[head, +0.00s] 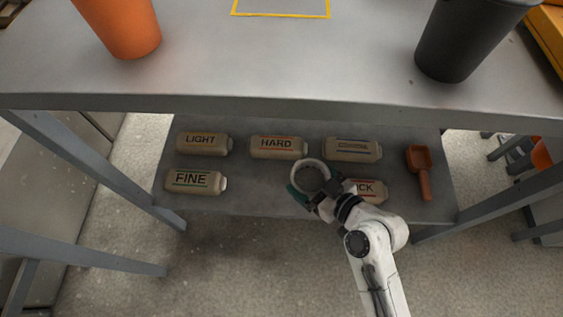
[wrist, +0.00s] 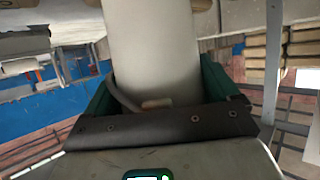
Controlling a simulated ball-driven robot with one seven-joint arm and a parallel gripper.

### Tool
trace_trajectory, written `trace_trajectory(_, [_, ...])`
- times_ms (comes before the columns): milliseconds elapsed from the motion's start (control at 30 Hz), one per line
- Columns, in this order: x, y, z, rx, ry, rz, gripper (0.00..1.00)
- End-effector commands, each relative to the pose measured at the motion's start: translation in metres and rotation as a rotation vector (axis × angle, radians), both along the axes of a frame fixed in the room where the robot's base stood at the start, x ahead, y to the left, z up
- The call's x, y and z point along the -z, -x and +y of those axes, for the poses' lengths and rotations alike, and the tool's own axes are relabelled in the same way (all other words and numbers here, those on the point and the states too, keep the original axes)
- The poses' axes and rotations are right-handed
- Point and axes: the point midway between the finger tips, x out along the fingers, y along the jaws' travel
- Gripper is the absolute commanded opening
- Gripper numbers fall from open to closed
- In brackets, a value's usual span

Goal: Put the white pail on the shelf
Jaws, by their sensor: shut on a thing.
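The white pail (head: 311,176) is seen from above in the head view, its round rim and inside showing. My gripper (head: 317,188) is shut on it, with green fingers around its side. In the wrist view the pail's pale wall (wrist: 152,55) stands between the green fingers and fills the middle. In the head view the pail overlaps the front middle of the grey lower shelf (head: 245,191), under the table. I cannot tell whether its base touches the shelf.
Labelled tan bags, such as the FINE bag (head: 195,181) and HARD bag (head: 278,147), lie on the shelf. My arm partly covers one bag. An orange scoop (head: 420,172) lies right. The grey tabletop (head: 245,75) overhangs, bearing an orange bucket (head: 122,22) and black bucket (head: 468,40).

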Motion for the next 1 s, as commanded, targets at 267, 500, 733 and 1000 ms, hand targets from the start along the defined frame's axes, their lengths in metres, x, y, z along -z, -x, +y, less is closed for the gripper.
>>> trace_trajectory(267, [0.028, -0.03, 0.056, -0.002, -0.002, -0.005, 0.4])
trace_trajectory(500, [0.067, -0.044, 0.081, 0.0, -0.001, -0.003, 0.4])
trace_trajectory(733, [0.076, -0.048, 0.09, 0.001, -0.002, -0.004, 0.4])
trace_trajectory(1000, [0.111, -0.051, 0.095, 0.002, -0.001, -0.003, 0.4])
